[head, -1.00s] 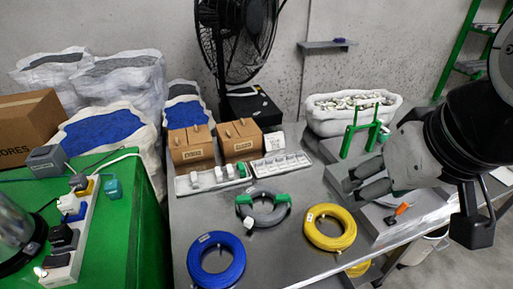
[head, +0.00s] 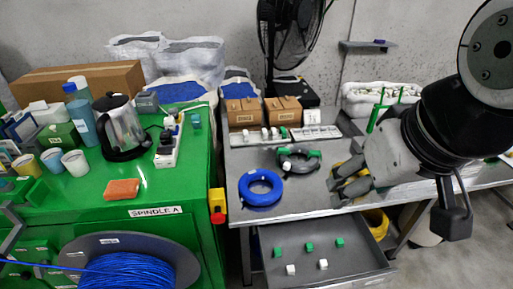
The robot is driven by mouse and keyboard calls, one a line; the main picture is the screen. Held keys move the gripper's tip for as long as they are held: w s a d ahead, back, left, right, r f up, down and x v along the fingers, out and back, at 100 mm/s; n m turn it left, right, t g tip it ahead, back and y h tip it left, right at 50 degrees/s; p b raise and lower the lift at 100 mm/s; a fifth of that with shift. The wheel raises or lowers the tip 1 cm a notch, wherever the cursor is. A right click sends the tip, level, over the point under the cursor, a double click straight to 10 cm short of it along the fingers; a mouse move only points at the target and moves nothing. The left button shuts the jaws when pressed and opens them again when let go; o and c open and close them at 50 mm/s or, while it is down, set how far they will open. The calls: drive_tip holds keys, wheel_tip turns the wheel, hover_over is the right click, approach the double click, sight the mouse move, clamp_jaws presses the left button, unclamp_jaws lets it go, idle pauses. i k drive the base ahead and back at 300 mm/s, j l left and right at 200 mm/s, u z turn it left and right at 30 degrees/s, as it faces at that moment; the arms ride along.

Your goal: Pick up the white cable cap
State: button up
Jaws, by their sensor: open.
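White caps stand in a tray (head: 258,142) on the metal table, including one cap (head: 274,132) near its middle. Two more small white pieces lie in the open drawer below, one at the left (head: 290,269) and one further right (head: 322,264); they look like caps too. My gripper (head: 343,182) is open and empty on the right, its fingers pointing left, in front of the yellow cable coil (head: 355,164), which it partly hides. It is apart from every white piece.
Several green pieces (head: 310,244) sit in the drawer (head: 350,267). A green cabinet (head: 180,190) with a kettle (head: 119,128) and blue cable spool (head: 130,272) stands at left.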

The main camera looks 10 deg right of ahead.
sight(290, 270)
drive_tip(key=j+z, duration=0.5)
drive_tip(key=j, duration=0.3)
drive_tip(key=l+u, duration=0.35)
drive_tip(key=l, duration=0.2)
drive_tip(key=l+u, duration=0.3)
drive_tip(key=l, duration=0.2)
drive_tip(key=l+u, duration=0.35)
drive_tip(key=l, duration=0.2)
drive_tip(key=l+u, duration=0.25)
drive_tip(key=l, duration=0.15)
drive_tip(key=l+u, duration=0.25)
drive_tip(key=k+l+z, duration=0.35)
drive_tip(key=k+l, duration=0.15)
